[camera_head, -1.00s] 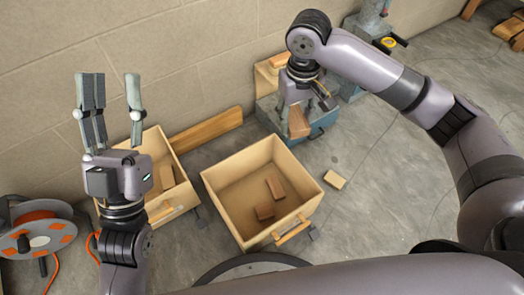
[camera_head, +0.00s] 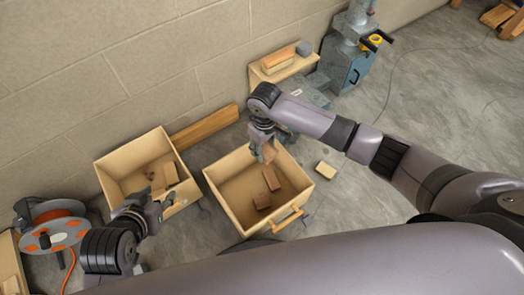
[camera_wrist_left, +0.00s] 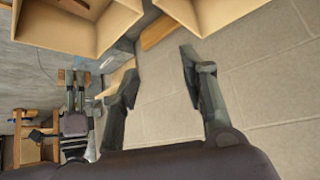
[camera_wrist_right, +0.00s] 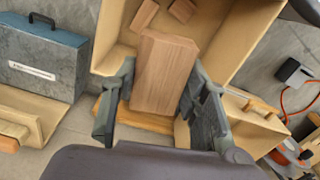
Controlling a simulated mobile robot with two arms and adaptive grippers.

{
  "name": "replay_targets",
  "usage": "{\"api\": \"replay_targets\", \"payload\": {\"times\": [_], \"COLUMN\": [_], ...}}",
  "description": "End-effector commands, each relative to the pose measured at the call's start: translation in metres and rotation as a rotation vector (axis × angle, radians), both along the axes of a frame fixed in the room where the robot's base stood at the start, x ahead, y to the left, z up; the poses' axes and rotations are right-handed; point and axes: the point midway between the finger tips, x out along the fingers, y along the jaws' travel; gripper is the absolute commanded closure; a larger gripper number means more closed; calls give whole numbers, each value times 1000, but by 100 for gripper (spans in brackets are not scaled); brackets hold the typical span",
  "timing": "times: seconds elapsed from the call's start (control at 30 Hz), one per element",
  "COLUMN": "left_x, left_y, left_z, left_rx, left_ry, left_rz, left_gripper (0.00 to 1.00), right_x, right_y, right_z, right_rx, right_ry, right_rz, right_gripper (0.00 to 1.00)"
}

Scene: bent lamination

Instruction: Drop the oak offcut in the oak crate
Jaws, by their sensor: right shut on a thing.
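My right gripper (camera_head: 263,140) is shut on a brown wooden block (camera_wrist_right: 163,75), which sits between its fingers in the right wrist view. It holds the block at the far edge of the middle wooden crate (camera_head: 222,203), over its opening. Two similar brown blocks (camera_head: 271,179) lie in that crate. A second crate (camera_head: 110,185) to the left holds several lighter brown pieces. I cannot read a label on either crate. My left gripper (camera_head: 152,203) is at the near side of the left crate; its fingers are apart and empty in the left wrist view (camera_wrist_left: 158,75).
A plank (camera_head: 205,128) lies along the wall. A cable reel (camera_head: 52,230) stands at the left. A blue-grey case (camera_wrist_right: 40,55) is beyond the crate. Open floor lies to the right.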

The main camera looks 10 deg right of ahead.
Motion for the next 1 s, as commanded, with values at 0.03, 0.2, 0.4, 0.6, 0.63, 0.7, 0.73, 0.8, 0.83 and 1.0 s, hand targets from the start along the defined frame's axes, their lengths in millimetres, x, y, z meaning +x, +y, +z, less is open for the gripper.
{"api": "replay_targets", "payload": {"times": [0.03, 0.2, 0.4, 0.6, 0.63, 0.7, 0.73, 0.8, 0.83, 1.0], "left_x": [-14, -54, -76, -65, -61, -52, -47, -37, -32, -9], "left_y": [5, 18, 24, 20, 19, 17, 15, 12, 11, 3], "left_z": [0, -13, -19, -21, -21, -21, -21, -19, -18, -12], "left_rx": [15, 56, 76, 66, 63, 54, 49, 40, 35, 10], "left_ry": [69, 265, 364, 315, 299, 255, 235, 187, 165, 50], "left_rz": [6, 22, 29, 25, 24, 20, 19, 15, 13, 3], "left_gripper": [60, 60, 60, 60, 60, 60, 60, 60, 60, 60], "right_x": [-5, -14, -19, -19, -19, -19, -19, -18, -18, -18], "right_y": [3, 8, 11, 11, 11, 11, 11, 11, 11, 11], "right_z": [-1, -17, -25, -32, -33, -36, -37, -39, -41, -47], "right_rx": [1, 1, 2, 1, 1, 1, 1, 0, 0, 0], "right_ry": [4, 3, 0, -1, -1, -1, -1, -1, -1, -1], "right_rz": [21, 87, 122, 125, 125, 125, 125, 125, 124, 124], "right_gripper": [88, 88, 88, 88, 88, 88, 88, 88, 88, 88]}}
